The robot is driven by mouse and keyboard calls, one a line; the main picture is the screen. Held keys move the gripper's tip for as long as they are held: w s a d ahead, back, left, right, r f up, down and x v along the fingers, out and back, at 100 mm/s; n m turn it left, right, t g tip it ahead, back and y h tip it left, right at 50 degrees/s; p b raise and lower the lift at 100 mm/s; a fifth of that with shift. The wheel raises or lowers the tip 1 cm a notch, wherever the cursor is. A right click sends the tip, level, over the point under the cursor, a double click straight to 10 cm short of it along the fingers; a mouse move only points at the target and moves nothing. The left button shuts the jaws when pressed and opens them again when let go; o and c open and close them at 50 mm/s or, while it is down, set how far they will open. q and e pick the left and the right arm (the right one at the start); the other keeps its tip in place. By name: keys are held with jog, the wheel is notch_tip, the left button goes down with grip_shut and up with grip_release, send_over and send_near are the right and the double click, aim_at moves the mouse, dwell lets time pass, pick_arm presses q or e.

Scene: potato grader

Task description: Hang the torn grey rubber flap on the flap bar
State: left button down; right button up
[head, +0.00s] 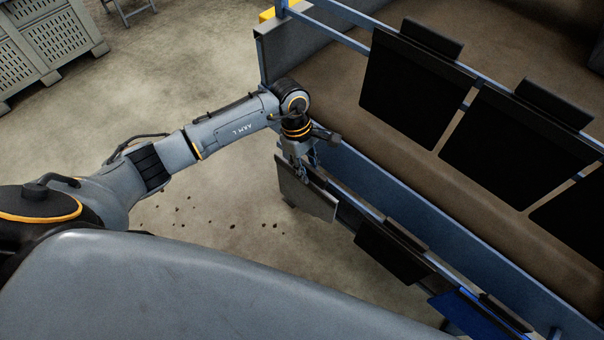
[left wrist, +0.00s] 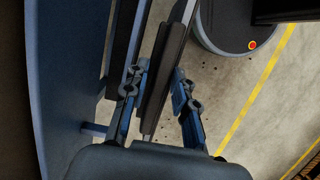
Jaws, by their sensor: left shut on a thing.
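The grey flap (head: 305,193) hangs in a near-upright plane at the left end of a row of flaps along the machine's near side. A dark strip runs along its top edge. My left gripper (head: 303,176) is shut on this top strip, which also shows between the fingers in the left wrist view (left wrist: 166,70). The lower bar along this side is mostly hidden by the flaps, and I cannot tell whether the grey flap rests on it. A black flap (head: 388,251) and a blue flap (head: 468,316) hang farther right. My right gripper is not in view.
Large black flaps (head: 415,80) hang from an upper blue bar (head: 345,12) over the brown belt (head: 400,158). A blue side beam (head: 400,195) runs close behind the gripper. Grey crates (head: 45,40) stand far left. The floor between is open, with small dark crumbs.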

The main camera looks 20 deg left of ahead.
pick_arm(q)
jog(key=shift+w+d+f+b, duration=0.1)
jog(key=shift+w+d+b, duration=0.15)
jog(key=shift+w, duration=0.4)
jog(key=shift+w+d+b, duration=0.2)
jog(key=shift+w+d, duration=0.05)
jog(key=shift+w, duration=0.4)
jog(key=shift+w+d+f+b, duration=0.1)
jog(key=shift+w+d+b, duration=0.15)
jog(key=shift+w, duration=0.4)
jog(key=shift+a+b+x, duration=0.15)
jog(key=shift+b+x, duration=0.65)
jog(key=shift+b, duration=0.15)
jog(key=shift+a+b+x, duration=0.2)
jog(key=shift+b+x, duration=0.55)
jog(key=shift+b, duration=0.2)
jog(key=shift+w+f, duration=0.1)
jog(key=c, duration=1)
grip_release()
jog(key=shift+a+f, duration=0.1)
